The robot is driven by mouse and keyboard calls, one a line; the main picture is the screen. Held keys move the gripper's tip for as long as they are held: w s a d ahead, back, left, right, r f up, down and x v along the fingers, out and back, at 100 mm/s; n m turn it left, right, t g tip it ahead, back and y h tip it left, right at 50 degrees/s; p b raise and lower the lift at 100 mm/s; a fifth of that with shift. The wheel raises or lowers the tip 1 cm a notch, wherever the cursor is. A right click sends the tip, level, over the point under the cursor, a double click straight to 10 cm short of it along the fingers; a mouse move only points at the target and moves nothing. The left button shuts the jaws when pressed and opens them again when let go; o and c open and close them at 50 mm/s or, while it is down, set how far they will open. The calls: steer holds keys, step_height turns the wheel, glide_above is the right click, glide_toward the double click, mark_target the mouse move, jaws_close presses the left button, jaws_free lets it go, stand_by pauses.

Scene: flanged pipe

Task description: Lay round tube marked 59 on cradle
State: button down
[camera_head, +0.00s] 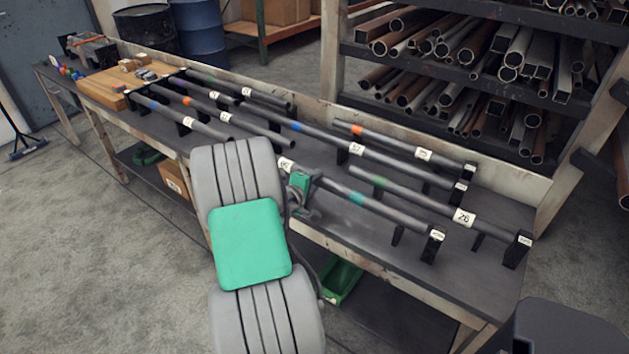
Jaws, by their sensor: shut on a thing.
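My gripper (302,190) is at the front middle of the bench, shut on a dark round tube with a teal band (395,213). The jaws are partly hidden by the tube and my arm. A white label (286,165) sits by the tube's left end; its number is too small to read surely. The tube slants down to the right, and its right end is at a black labelled cradle post (434,246). I cannot tell whether it touches the post. My arm hides part of the bench to the left of the gripper.
Tubes marked 57 (378,158), 15 (395,146) and 26 (420,197) lie on black cradles close by. More tubes lie at the left on the bench (478,290). A wooden board (103,88) is at the far left. A pipe rack (450,75) stands behind.

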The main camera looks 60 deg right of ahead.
steer(key=shift+f+b, duration=0.4)
steer(key=shift+b, duration=0.1)
stand_by(0.4)
steer(key=c, duration=1.3)
jaws_free()
steer(key=shift+c, duration=0.2)
steer(key=o, duration=0.4)
steer(key=shift+o, duration=0.2)
steer(key=shift+a+f, duration=0.15)
steer(key=shift+f, duration=0.05)
steer(key=v, duration=0.7)
steer(key=shift+a+r, duration=0.25)
steer(key=shift+r, duration=0.05)
